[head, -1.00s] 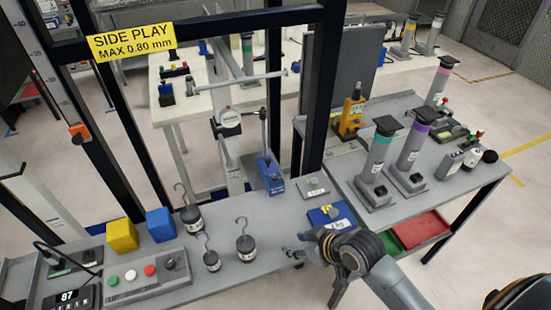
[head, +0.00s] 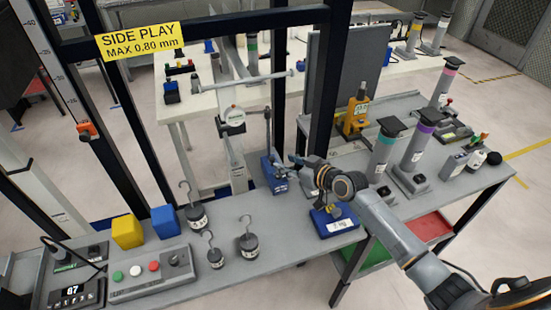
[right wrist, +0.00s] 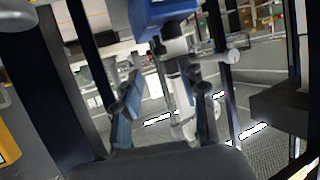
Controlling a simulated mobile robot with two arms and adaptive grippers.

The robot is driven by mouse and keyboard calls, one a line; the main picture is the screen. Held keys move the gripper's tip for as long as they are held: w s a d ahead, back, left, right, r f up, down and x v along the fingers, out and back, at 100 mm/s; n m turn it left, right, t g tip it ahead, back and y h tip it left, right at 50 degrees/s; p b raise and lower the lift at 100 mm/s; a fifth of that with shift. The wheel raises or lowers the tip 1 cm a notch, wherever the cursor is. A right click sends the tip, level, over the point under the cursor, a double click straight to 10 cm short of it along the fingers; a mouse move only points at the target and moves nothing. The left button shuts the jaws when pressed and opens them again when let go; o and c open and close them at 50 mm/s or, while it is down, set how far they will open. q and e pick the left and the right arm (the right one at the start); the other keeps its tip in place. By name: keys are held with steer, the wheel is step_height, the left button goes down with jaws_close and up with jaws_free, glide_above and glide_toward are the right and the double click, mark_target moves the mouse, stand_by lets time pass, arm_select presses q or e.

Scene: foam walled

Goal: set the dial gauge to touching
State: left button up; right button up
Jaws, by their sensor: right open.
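My right gripper (head: 291,173) is just right of the blue base, apparently empty. In the right wrist view my right gripper (right wrist: 165,105) has its two fingers spread apart, with a blue block (right wrist: 163,12), probably the base, beyond them at the top. I cannot tell whether the gauge's tip touches anything. My left gripper is not in view.
Hook weights (head: 249,240), yellow (head: 127,232) and blue (head: 164,222) blocks and a button box (head: 150,275) stand to the left. Dark frame posts (head: 328,100) rise behind. Capped cylinders (head: 418,145) stand at right.

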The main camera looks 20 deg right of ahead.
mark_target(273, 158)
steer(key=x, duration=0.6)
steer(key=shift+a, duration=0.1)
jaws_close()
steer(key=w+b, duration=0.4)
steer(key=b, duration=0.1)
steer(key=shift+w+f, duration=0.1)
steer(key=shift+w, duration=0.25)
steer(key=shift+w+f, duration=0.1)
steer(key=shift+w, duration=0.4)
steer(key=shift+s, duration=0.25)
steer(key=shift+c, duration=1.1)
jaws_free()
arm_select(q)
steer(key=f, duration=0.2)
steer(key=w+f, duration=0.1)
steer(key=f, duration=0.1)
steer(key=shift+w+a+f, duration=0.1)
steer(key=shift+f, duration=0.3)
arm_select(e)
steer(key=shift+o, duration=1.1)
